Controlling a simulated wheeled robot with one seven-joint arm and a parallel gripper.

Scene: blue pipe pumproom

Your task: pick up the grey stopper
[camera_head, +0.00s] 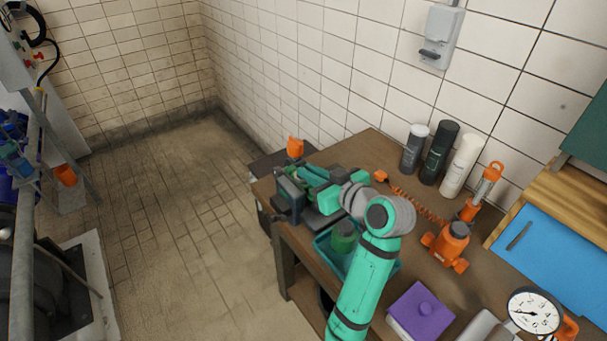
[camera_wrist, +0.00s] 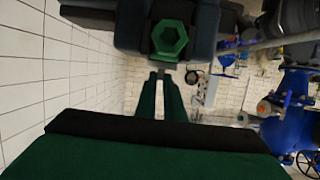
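I cannot pick out a grey stopper with certainty in either view. My gripper (camera_wrist: 160,75) shows in the wrist view as two dark green fingers close together with a narrow gap. Whether they hold anything is too dark to tell. A green hexagonal piece (camera_wrist: 170,39) sits between dark blocks just beyond the fingertips. In the head view my arm reaches over the table to its far left end, where my gripper (camera_head: 314,176) is beside a dark vise-like device (camera_head: 289,196). My wrist partly covers that area.
A teal tray (camera_head: 324,249) holding a green cylinder (camera_head: 343,236) lies under my arm. Several bottles (camera_head: 439,152) stand by the wall. An orange tool (camera_head: 452,243), a purple box (camera_head: 420,312), a gauge (camera_head: 534,311) and a blue mat (camera_head: 555,262) occupy the right side.

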